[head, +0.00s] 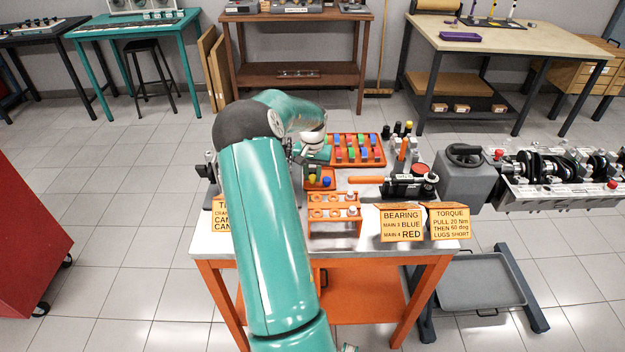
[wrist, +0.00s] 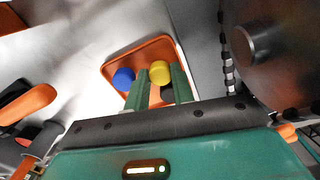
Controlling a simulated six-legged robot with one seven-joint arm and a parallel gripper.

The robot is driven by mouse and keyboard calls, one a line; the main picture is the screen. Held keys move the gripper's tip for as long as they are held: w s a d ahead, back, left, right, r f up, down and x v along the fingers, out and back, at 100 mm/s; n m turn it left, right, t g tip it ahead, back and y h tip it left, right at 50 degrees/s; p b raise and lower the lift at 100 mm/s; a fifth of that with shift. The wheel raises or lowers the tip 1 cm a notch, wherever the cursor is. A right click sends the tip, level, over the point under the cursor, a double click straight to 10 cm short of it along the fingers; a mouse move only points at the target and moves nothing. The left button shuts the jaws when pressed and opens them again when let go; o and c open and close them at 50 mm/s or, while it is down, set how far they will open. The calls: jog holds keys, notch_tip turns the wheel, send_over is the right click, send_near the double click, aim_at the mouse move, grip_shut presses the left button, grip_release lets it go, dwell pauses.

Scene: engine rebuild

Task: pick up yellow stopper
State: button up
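The yellow stopper (wrist: 160,73) shows in the wrist view as a round top over the small orange tray (wrist: 109,66). It appears between the tips of my gripper's two green fingers (wrist: 159,75), which are apart. I see no clear grip on it, and its depth relative to the tips is hard to judge. A blue stopper (wrist: 123,78) lies just left of the left finger. A dark stopper (wrist: 167,94) is partly hidden between the fingers.
Behind the small tray is a larger orange tray (head: 334,160) of several coloured parts. An orange rack (head: 335,213) stands in front. An orange-handled tool (head: 366,180) and a black device (head: 405,188) lie to the right. Signs (head: 402,225) line the table's front edge.

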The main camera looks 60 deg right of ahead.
grip_shut()
jog(key=shift+r, duration=0.1)
jog(key=shift+r, duration=0.55)
jog(key=s+r, duration=1.1)
jog(key=s, duration=0.3)
jog(key=shift+a+r, duration=0.35)
jog(key=shift+a, duration=0.1)
